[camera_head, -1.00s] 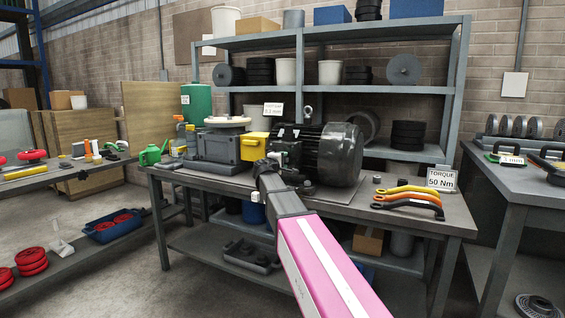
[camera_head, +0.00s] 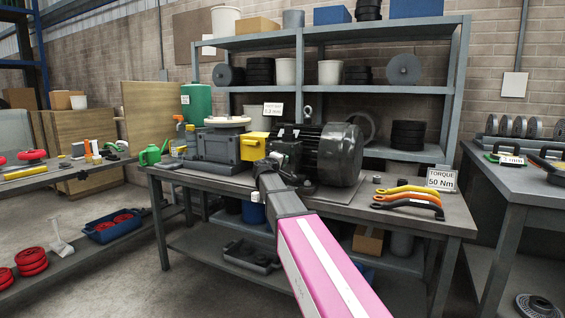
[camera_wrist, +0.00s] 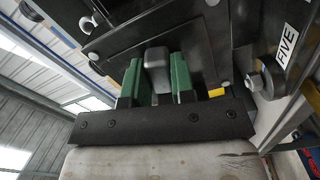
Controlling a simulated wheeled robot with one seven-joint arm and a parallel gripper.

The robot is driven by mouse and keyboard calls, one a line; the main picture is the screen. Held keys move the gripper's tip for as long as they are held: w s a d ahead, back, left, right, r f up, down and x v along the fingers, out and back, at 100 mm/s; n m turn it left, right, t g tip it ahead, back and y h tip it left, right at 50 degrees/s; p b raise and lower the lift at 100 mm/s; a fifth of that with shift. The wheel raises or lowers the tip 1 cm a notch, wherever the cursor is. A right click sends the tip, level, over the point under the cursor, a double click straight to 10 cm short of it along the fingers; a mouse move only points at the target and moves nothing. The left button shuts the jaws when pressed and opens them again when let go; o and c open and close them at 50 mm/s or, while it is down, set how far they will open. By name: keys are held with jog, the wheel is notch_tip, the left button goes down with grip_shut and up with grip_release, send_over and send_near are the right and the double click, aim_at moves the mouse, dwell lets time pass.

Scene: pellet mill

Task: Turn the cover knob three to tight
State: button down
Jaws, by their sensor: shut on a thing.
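In the wrist view my gripper (camera_wrist: 157,82) has its two green fingers closed on either side of a grey, block-shaped knob (camera_wrist: 157,64). The knob stands against a dark machine cover (camera_wrist: 140,22). No label on this knob is readable, so I cannot tell its number. A second knob (camera_wrist: 262,84) with a plate reading FIVE is on the right. In the head view my arm reaches to the near side of the grey machine (camera_head: 215,147) and black motor (camera_head: 330,152). My fingers and the held knob are hidden there behind my wrist.
The machine stands on a grey workbench (camera_head: 410,212). Yellow, orange and black handled tools (camera_head: 408,196) lie at its right, by a sign reading TORQUE 50 Nm (camera_head: 441,180). A yellow box (camera_head: 254,146) sticks out beside the motor. Shelves (camera_head: 330,90) stand behind.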

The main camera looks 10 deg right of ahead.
jog(key=m, duration=1.1)
jog(key=shift+m, duration=1.8)
jog(key=c, duration=1)
grip_release()
jog(key=shift+o, duration=0.2)
jog(key=v, duration=1.1)
